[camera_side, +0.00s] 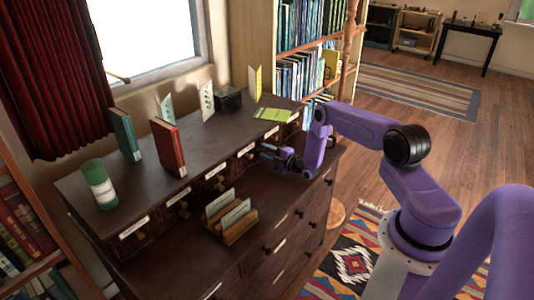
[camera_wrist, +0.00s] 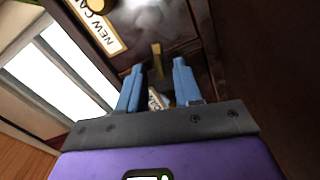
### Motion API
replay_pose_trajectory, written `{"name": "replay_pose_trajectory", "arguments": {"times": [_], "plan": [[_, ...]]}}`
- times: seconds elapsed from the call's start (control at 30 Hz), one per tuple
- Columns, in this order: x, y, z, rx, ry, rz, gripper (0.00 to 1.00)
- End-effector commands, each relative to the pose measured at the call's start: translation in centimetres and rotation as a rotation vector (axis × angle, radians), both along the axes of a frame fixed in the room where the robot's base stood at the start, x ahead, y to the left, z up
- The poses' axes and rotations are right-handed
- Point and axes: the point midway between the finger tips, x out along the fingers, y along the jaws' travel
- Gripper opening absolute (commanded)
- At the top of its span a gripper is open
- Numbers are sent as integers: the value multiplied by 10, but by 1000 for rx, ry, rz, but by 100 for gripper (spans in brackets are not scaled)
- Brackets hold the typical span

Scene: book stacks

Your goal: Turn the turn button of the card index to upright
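The card index (camera_side: 200,195) is a dark wooden row of drawers on a cabinet, with pale labels and small brass-coloured fittings on its front. My gripper (camera_side: 268,153) is at the right part of this front. In the wrist view my gripper (camera_wrist: 157,75) has two blue fingers set apart. A narrow brass piece, apparently the turn button (camera_wrist: 157,60), shows between and beyond the fingertips, its long side running up the picture. I cannot tell whether the fingers touch it. In the side view my gripper hides this spot. A framed label reading "NEW CA" (camera_wrist: 100,25) is at upper left.
A wooden card tray (camera_side: 232,228) stands on the ledge before the drawers. On top are a green book (camera_side: 126,134), a red book (camera_side: 168,147), a green-and-white cylinder (camera_side: 99,184), a dark box (camera_side: 228,99) and a yellow-green booklet (camera_side: 272,115). The ledge left of the tray is clear.

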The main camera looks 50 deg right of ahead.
Motion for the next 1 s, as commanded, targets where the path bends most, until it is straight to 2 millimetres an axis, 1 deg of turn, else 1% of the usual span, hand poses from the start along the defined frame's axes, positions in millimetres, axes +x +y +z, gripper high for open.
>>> {"name": "replay_pose_trajectory", "arguments": {"times": [0.2, 0.23, 0.27, 0.3, 0.33, 0.53, 0.8, 1.0], "plan": [[0, 0, 0, 0, 0, 0, 34], [0, 0, 0, 0, 0, 0, 31], [0, 0, 0, 0, 0, 0, 21], [0, 0, 0, 0, 0, 0, 8], [0, 0, 0, 0, 0, 0, 0], [0, 0, 0, 7, 0, 0, 0], [0, -1, 0, 127, 0, -1, 0], [0, -1, 0, 133, 0, -1, 0]]}}
